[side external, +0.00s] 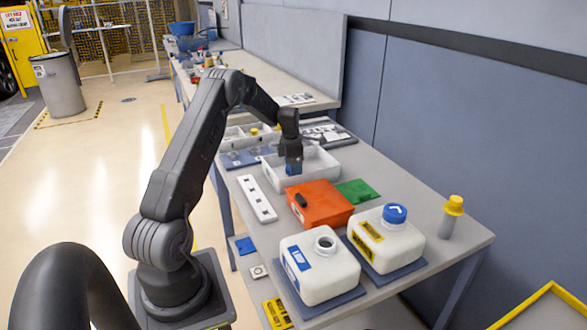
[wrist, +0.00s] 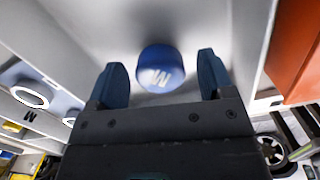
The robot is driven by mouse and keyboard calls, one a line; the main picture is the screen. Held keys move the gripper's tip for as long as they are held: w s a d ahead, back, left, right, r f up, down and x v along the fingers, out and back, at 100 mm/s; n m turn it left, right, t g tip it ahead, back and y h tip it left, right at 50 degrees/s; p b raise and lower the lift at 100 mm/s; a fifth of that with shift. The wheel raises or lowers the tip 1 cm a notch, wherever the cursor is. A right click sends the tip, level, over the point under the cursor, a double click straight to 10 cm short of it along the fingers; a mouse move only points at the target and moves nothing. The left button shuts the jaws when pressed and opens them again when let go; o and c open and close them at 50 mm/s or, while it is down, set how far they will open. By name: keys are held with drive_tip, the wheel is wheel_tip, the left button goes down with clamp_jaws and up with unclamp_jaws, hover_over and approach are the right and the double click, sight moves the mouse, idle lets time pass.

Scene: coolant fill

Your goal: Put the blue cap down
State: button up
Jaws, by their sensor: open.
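The blue cap (wrist: 160,68) with a white letter lies on the floor of the white tray (side external: 271,178), seen in the wrist view. My gripper (wrist: 161,62) is open, with one dark blue finger on each side of the cap and a visible gap on both sides. In the side external view my gripper (side external: 293,168) is down inside the tray, and I cannot make out the cap there. A white jug (side external: 320,268) has a bare open neck. A second white jug (side external: 386,243) carries another blue cap (side external: 395,213).
An orange box (side external: 320,205) with a black handle stands right beside the tray, and a green plate (side external: 357,191) lies behind it. A white strip with holes (side external: 257,198) lies at the front edge. A yellow-topped bottle (side external: 451,216) stands at the far right.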

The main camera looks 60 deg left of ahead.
wheel_tip(320, 180, up, 11)
drive_tip(key=s+d+r+m+t, duration=0.1)
drive_tip(key=d+r+m, duration=0.35)
drive_tip(key=d, duration=0.35)
drive_tip(key=s+d+r+m+y, duration=0.1)
drive_tip(key=d+r+m, duration=0.35)
drive_tip(key=d, duration=0.25)
drive_tip(key=s+d+r+m+t, duration=0.1)
drive_tip(key=d+r+m, duration=0.3)
drive_tip(key=d+m, duration=0.3)
drive_tip(key=s+d+f+m+t, duration=0.1)
drive_tip(key=s+d+m+t, duration=0.1)
drive_tip(key=s+d+m, duration=1.5)
drive_tip(key=shift+s+d+f+m+t+h, duration=0.4)
drive_tip(key=shift+s+d, duration=0.15)
drive_tip(key=shift+d, duration=0.35)
